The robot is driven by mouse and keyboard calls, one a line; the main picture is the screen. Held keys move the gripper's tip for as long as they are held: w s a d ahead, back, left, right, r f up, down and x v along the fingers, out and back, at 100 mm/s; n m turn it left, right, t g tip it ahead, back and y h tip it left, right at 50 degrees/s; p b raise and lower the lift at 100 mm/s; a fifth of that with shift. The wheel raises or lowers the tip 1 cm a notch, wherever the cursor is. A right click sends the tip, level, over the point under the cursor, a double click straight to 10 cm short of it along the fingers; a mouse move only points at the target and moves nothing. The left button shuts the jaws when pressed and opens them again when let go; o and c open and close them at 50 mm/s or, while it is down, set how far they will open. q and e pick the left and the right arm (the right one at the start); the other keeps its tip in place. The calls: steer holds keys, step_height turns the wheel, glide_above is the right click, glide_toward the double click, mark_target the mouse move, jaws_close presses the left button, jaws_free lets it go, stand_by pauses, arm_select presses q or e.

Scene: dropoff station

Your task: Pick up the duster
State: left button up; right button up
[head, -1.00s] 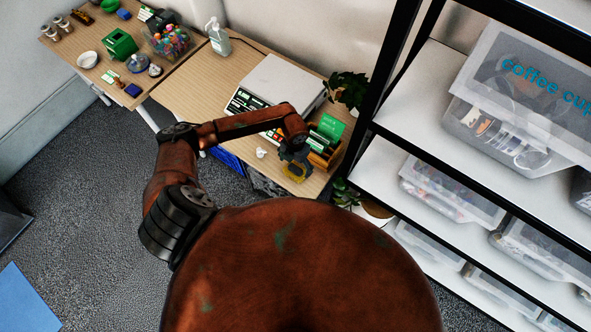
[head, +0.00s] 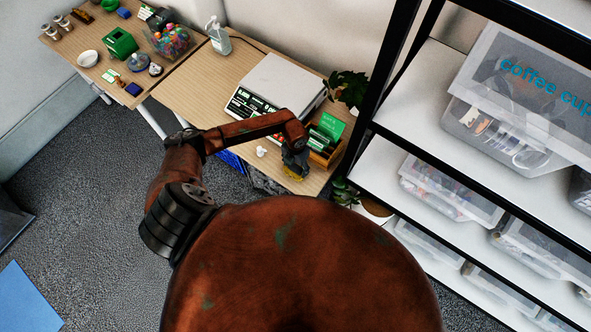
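My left gripper (head: 295,163) points down at the front right of the near table, beside the wooden box with green cards. A small yellow thing (head: 291,173) shows at its fingertips, mostly hidden by the gripper. It may be the duster, but it is too small and covered to be sure. I cannot tell whether the fingers are open or closed on it. My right gripper is not in view.
A white scale (head: 281,84) fills the middle of the near table (head: 190,92). A wooden box (head: 325,155) and a plant (head: 349,88) stand right of it. A crumpled white thing (head: 262,151) lies left of the gripper. A shelf (head: 400,165) with clear bins stands at right.

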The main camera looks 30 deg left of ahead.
mark_target(295, 167)
arm_select(q)
steer(key=shift+s+f, duration=0.15)
steer(key=shift+s, duration=0.05)
steer(key=c, duration=0.8)
steer(key=shift+r, duration=0.25)
step_height(295, 167, up, 3)
steer(key=shift+f+b, duration=0.1)
steer(key=shift+b, duration=0.35)
steer(key=s+d+r, duration=0.2)
steer(key=s+r, duration=0.3)
steer(key=s, duration=0.1)
steer(key=s+d+r+b, duration=0.1)
steer(key=s+d+r, duration=0.2)
steer(key=s+r, duration=0.2)
steer(key=shift+s+d, duration=0.3)
steer(key=shift+s, duration=0.45)
